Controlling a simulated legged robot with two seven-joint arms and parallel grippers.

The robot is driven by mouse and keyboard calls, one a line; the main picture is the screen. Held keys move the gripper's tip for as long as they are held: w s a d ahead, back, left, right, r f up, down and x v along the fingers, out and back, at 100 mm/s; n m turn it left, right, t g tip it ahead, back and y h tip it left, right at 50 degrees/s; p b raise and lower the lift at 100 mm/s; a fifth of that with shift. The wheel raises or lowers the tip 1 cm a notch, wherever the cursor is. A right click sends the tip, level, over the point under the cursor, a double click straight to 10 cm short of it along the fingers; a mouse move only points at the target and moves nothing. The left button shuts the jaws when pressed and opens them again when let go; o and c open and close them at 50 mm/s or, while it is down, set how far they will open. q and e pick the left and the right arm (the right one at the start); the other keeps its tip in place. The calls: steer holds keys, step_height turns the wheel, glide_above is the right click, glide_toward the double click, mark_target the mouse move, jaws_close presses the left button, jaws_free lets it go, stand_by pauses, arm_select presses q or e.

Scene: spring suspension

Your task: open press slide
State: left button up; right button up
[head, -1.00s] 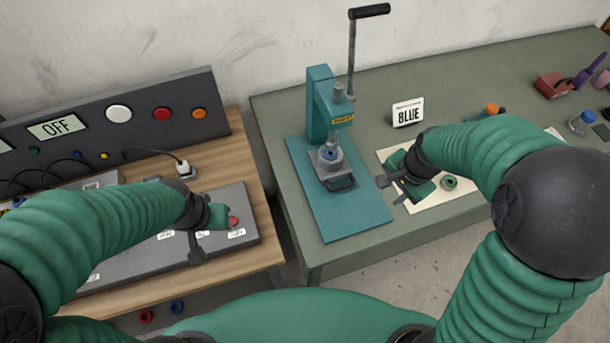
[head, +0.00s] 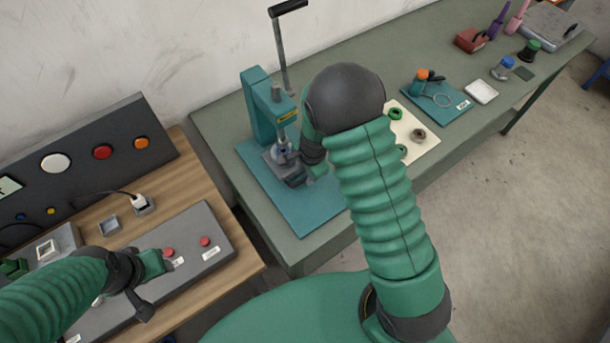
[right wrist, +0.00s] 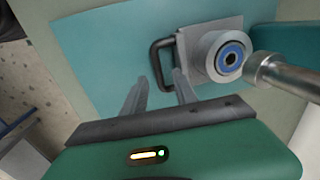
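The teal press (head: 262,110) stands on its teal base plate with its long lever (head: 281,55) raised. Its grey slide (right wrist: 212,40) carries a round grey holder with a blue ring (right wrist: 232,52) and has a black U-shaped handle (right wrist: 158,55). My right gripper (right wrist: 160,78) is open, with one finger on each side of the handle's bar; gaps show, so it does not look clamped. In the head view my right arm partly hides the slide and that gripper. My left gripper (head: 152,268) is over the grey button panel; its finger opening is unclear.
A cream mat (head: 425,138) with green and dark rings lies right of the press. A teal mat (head: 450,105) with an orange-topped part is farther right. The control panel (head: 75,165) stands on the wooden table at left. Red buttons (head: 205,241) are near my left gripper.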

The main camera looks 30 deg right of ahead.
steer(key=shift+w+a+f, duration=0.1)
steer(key=shift+a+f, duration=0.15)
steer(key=shift+f, duration=0.3)
steer(key=shift+w+a+f, duration=0.1)
steer(key=shift+a+f, duration=0.1)
steer(key=shift+f, duration=0.3)
steer(key=shift+d, duration=0.25)
steer(key=shift+d+f, duration=0.1)
steer(key=shift+d, duration=0.2)
steer(key=c, duration=0.4)
jaws_close()
steer(key=shift+a, duration=0.15)
steer(key=shift+a, duration=0.15)
